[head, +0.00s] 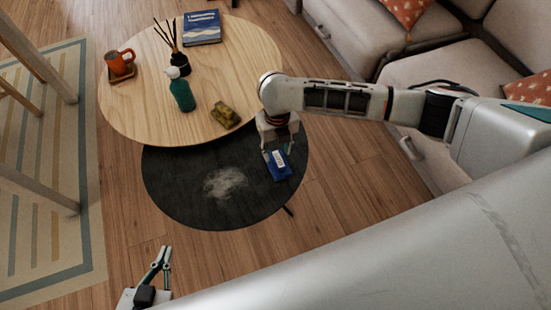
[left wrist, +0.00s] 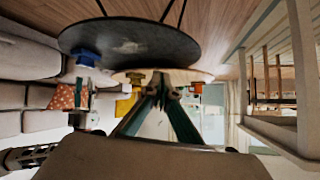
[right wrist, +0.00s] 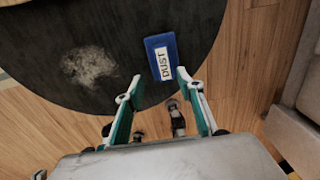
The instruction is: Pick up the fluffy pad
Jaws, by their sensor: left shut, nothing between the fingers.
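A blue pad with a white label reading DUST (right wrist: 161,58) lies on the black lower tabletop near its right edge. I cannot make out a fluffy surface on it. It also shows in the head view (head: 277,168) and small in the left wrist view (left wrist: 86,56). My right gripper (head: 278,150) is over the pad's far end. In the right wrist view its two fingers (right wrist: 160,75) are apart, with the pad just beyond and between the tips, not visibly gripped. My left gripper (head: 165,251) is shut and empty, off the table at the lower left.
A grey dusty patch (head: 224,183) marks the black tabletop (head: 170,195). A sofa (head: 430,70) stands right.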

